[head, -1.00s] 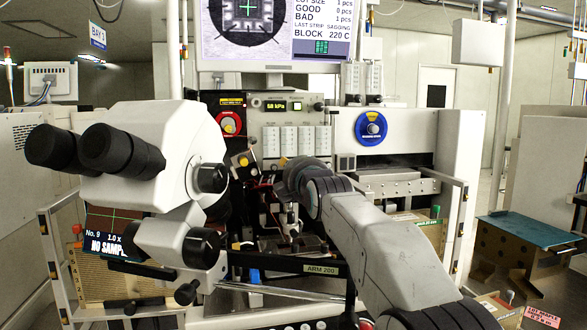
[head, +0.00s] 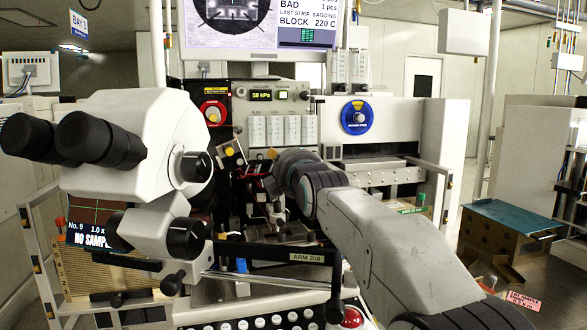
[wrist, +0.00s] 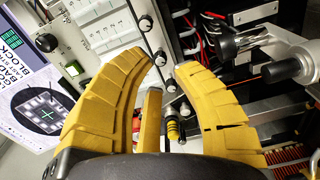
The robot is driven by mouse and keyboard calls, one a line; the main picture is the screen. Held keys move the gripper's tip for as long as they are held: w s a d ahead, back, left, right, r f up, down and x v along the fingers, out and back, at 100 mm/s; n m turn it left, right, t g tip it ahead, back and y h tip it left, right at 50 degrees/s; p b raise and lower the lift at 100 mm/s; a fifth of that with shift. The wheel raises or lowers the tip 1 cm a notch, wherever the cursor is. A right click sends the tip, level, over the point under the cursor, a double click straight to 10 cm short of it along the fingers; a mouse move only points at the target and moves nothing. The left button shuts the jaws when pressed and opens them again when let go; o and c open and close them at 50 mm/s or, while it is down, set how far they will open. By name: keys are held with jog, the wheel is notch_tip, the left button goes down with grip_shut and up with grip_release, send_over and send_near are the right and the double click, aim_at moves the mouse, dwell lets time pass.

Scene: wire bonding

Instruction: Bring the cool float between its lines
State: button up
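The flow-meter panel (head: 290,128) shows several pale tubes in a row below a green display, behind my wrist in the head view. Nothing is held. In the head view my wrist hides most of the gripper.
A white microscope (head: 130,150) stands close at left. A blue dial (head: 357,117) and a red dial (head: 212,112) flank the panel. A metal cylinder fixture (wrist: 285,62) lies right of my fingers.

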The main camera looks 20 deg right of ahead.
jog(key=s, duration=0.8)
jog(key=shift+s, duration=0.1)
